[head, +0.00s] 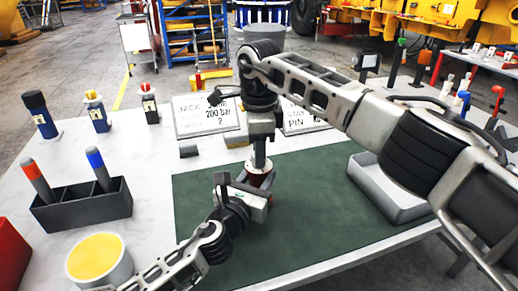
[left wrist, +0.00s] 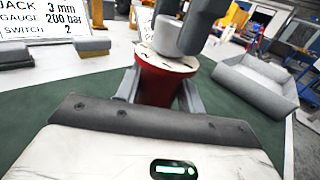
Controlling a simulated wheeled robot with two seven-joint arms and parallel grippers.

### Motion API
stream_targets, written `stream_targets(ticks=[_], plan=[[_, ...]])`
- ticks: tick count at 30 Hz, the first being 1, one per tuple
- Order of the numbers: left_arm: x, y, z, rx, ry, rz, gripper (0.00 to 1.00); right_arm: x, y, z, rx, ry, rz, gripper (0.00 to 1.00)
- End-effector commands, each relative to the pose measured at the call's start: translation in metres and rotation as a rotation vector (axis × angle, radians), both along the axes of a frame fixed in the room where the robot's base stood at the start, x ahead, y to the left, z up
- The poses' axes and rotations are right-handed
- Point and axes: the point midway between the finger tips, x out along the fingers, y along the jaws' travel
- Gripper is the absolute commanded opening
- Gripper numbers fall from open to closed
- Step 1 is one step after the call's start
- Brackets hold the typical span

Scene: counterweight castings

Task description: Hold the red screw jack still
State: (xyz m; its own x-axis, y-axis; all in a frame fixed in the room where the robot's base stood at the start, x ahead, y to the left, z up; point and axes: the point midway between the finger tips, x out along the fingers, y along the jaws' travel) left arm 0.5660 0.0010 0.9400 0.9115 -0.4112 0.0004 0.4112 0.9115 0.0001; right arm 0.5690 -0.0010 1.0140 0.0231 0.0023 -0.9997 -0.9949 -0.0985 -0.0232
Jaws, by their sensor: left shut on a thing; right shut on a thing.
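The red screw jack (head: 262,169) stands on the green mat (head: 320,205), mostly hidden between my two grippers in the head view. In the left wrist view its red body (left wrist: 160,84) and pale round top show clearly, and it looks upright. My left gripper (head: 255,187) is shut on the red body from the near side, one finger on each side. My right gripper (head: 261,140) comes down from above and is shut at the top of the jack. What exactly its fingers grip is hidden.
A grey tray (head: 385,190) stands right of the jack. A dark holder (head: 85,208) with red and blue handled tools and a yellow-topped tin (head: 122,270) are at left. A sign (head: 190,127) and small blocks (head: 188,151) lie behind. The mat's right front is clear.

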Motion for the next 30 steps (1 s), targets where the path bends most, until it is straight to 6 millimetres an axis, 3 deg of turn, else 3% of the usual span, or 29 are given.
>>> stream_targets(ticks=[11,30], plan=[[-0.0006,0.0001,-0.0021,0.003,0.003,0.0,0.0,0.0005,0.0,0.0004,-0.001,-0.003,-0.124,0.06],[-0.0007,-0.0001,-0.0023,0.003,0.003,0.0,0.0,0.0008,0.0005,0.0011,0.001,-0.004,-0.707,0.06]])
